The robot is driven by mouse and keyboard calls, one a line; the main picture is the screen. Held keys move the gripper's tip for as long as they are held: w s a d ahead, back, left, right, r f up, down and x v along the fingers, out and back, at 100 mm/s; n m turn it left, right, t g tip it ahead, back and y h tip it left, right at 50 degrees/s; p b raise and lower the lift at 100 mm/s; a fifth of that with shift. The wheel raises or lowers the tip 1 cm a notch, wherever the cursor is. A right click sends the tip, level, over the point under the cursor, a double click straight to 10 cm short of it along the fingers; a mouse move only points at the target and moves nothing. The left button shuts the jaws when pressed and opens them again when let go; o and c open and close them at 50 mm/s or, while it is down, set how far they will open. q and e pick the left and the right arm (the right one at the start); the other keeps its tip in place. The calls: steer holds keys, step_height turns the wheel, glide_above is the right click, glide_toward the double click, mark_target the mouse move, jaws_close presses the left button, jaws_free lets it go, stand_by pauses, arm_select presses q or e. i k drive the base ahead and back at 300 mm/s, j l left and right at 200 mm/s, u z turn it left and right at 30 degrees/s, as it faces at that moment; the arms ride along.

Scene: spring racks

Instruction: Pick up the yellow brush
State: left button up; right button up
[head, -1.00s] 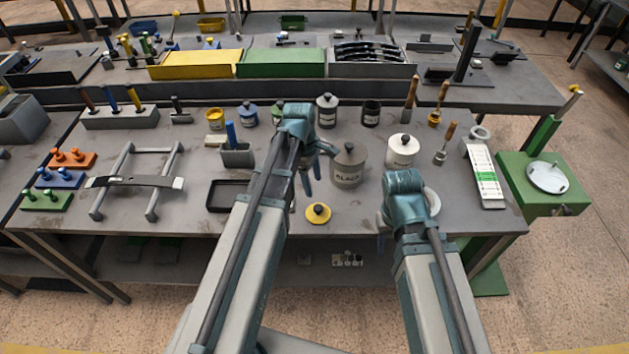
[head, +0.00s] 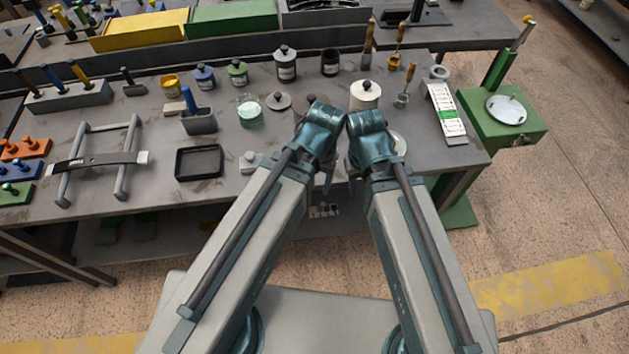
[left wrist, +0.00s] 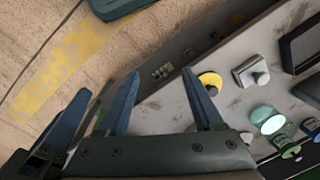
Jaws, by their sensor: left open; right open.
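A brush with a brown handle and a yellow lower part (head: 396,60) stands at the back right of the bench, between two other brown-handled brushes. A yellow-handled tool (head: 79,73) stands in the grey block (head: 68,97) at the left; I cannot tell if it is a brush. My left gripper (left wrist: 161,80) is open and empty in the left wrist view, near the bench's front edge. My right gripper (head: 353,183) is open beside it, its fingers partly hidden by its wrist. Neither gripper touches a brush.
A white pot (head: 365,95) stands between the right wrist and the brushes. A dark tray (head: 199,163) and a curved metal bar on a stand (head: 97,161) are left. A yellow lid (left wrist: 210,80) lies near the left fingers.

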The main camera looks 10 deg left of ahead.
mark_target(88, 85)
steer(key=j+u, duration=0.1)
steer(key=u, duration=0.3)
steer(key=k+j+u, duration=0.1)
steer(key=u, duration=0.25)
steer(key=j+u, duration=0.2)
steer(key=u, duration=0.2)
steer(key=j+u, duration=0.15)
steer(key=u, duration=0.25)
steer(key=k, duration=0.05)
